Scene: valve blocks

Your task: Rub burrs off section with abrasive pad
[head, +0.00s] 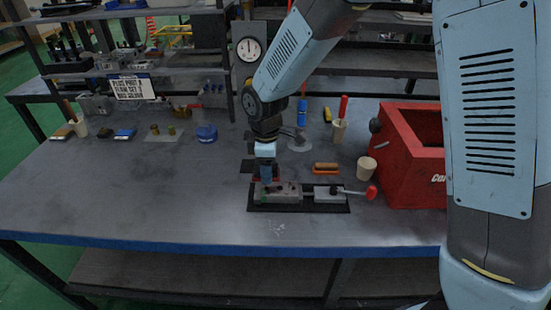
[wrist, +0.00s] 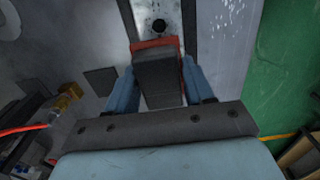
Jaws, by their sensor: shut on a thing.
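My gripper (head: 266,178) points down over the left part of a grey metal valve section (head: 290,190). In the wrist view, the blue fingers (wrist: 161,88) are shut on a dark grey block with a red layer at its far edge, which looks like the abrasive pad (wrist: 158,75). The pad is close to the section; the fingers partly hide whether they touch. The section's grey top with a dark round hole also shows in the wrist view (wrist: 150,10). It sits on a dark base plate (head: 300,208), with a red-knobbed clamp (head: 330,192) at its right. Burrs are too small to see.
A red bin (head: 390,160) stands at the right, with a beige cup (head: 366,168) beside it. An orange-brown brush (head: 326,168) lies behind the clamp. A blue round tin (head: 206,133) and small parts sit at back left. The table's front left is clear.

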